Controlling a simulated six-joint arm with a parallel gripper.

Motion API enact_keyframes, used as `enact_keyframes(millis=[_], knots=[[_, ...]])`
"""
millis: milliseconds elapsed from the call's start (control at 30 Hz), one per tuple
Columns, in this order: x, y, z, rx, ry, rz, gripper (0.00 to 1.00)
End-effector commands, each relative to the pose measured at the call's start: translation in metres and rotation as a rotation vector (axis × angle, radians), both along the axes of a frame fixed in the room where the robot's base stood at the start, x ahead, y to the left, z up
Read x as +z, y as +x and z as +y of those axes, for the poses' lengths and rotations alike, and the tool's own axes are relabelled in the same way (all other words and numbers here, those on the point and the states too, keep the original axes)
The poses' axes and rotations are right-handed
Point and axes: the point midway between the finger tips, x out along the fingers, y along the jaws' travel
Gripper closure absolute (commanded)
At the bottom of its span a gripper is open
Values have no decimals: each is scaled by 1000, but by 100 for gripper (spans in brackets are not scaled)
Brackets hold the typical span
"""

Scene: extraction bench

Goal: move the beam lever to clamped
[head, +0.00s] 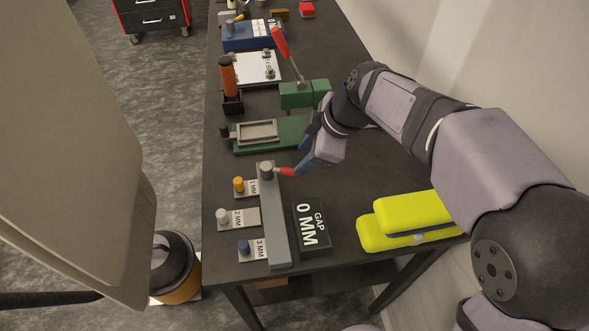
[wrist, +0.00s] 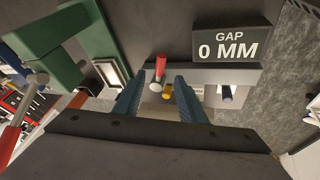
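The beam lever is a short red handle (head: 286,171) at the pivot end of the grey beam (head: 275,230). It points right from the grey round post (head: 266,171) in the head view. In the wrist view the red handle (wrist: 160,67), with a pale round end, lies between the two blue fingers of my gripper (wrist: 161,84). The fingers stand apart with space on both sides of the handle. In the head view my gripper (head: 301,168) is just right of the handle's tip; the arm partly hides the fingers, and contact is not clear.
A black sign (head: 311,226) reads "GAP 0 MM" right of the beam. Tabs with orange (head: 239,184), white (head: 223,215) and blue (head: 244,246) knobs lie left of it. A green fixture (head: 283,133) stands behind. A yellow case (head: 403,222) lies at right.

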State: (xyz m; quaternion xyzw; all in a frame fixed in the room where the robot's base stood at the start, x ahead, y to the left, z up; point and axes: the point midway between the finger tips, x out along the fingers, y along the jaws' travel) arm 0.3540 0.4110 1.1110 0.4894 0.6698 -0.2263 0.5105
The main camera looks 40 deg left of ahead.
Motion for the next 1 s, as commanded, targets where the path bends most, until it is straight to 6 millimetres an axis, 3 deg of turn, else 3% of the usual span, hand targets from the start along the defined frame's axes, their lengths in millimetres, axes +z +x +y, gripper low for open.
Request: enact_keyframes(millis=[167, 633, 1000], knots=[[-9, 0, 3, -1, -4, 4, 63], [-57, 0, 26, -4, -3, 3, 63], [-66, 1, 30, -4, -1, 0, 63]])
